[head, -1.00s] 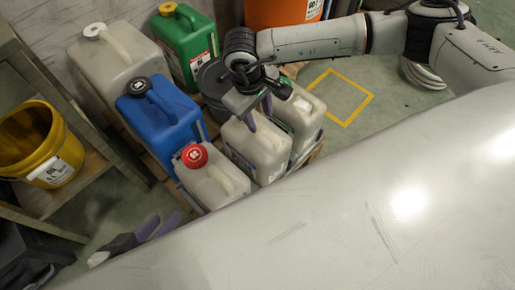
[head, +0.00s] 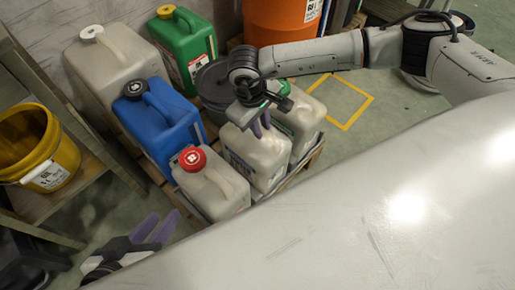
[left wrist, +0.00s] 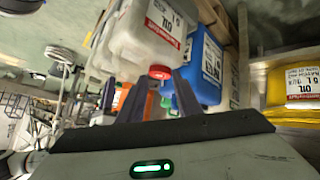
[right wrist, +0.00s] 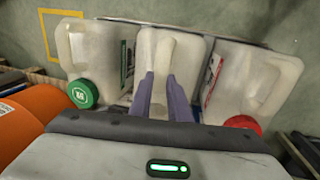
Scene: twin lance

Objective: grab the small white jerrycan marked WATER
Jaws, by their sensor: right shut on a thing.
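A small white jerrycan (head: 262,163) with dark blue lettering on its side stands in the front row between two similar cans; the lettering is too small to read surely. My right gripper (head: 262,124) is over its top, with its fingers shut on the handle. In the right wrist view the same jerrycan (right wrist: 170,50) is in the middle, with the purple fingers (right wrist: 166,95) at its handle. I cannot tell whether it is clear of the pallet. My left gripper (head: 152,230) is low at the left, open and empty, apart from the cans; its fingers also show in the left wrist view (left wrist: 158,98).
A red-capped can (head: 212,188) and a green-capped can (head: 303,122) stand close on either side. Behind are a blue can (head: 160,122), a large grey-white can (head: 115,68) and a green can (head: 187,50). A yellow bucket (head: 62,160) sits on a shelf at left.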

